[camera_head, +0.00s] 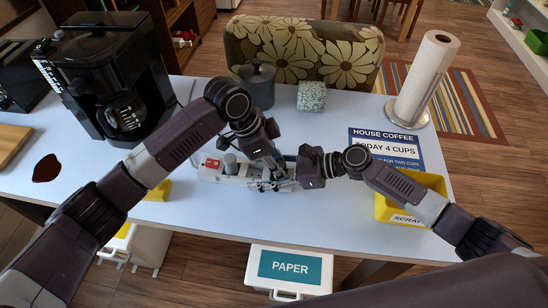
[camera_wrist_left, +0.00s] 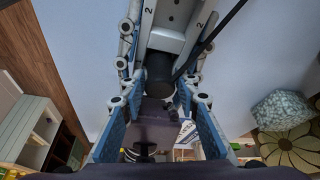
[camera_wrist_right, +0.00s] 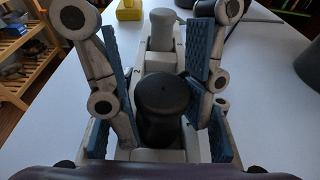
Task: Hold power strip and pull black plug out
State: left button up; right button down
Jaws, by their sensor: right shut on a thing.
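The white power strip (camera_head: 208,177) lies on the table with a red switch (camera_head: 212,163) at its left end. A grey plug (camera_head: 230,162) stands in it; it also shows in the right wrist view (camera_wrist_right: 160,31). The black plug (camera_wrist_right: 160,108) stands upright in the strip, nearer the right wrist camera; the left wrist view shows it too (camera_wrist_left: 158,72). My right gripper (camera_head: 285,182) is shut on the power strip, fingers along its sides around the black plug. My left gripper (camera_head: 266,178) is open, its fingers either side of the black plug. Arms partly hide the contacts in the head view.
A coffee maker (camera_head: 112,75) stands at the left, a dark pot (camera_head: 257,85) and a speckled block (camera_head: 311,96) behind. A yellow scrap bin (camera_head: 408,205) and a coffee sign (camera_head: 385,150) are at the right. A paper towel roll (camera_head: 428,75) stands behind them.

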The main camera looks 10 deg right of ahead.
pick_arm(q)
jog(key=shift+f, duration=0.15)
jog(key=shift+c, duration=0.3)
grip_shut()
dwell(0.3)
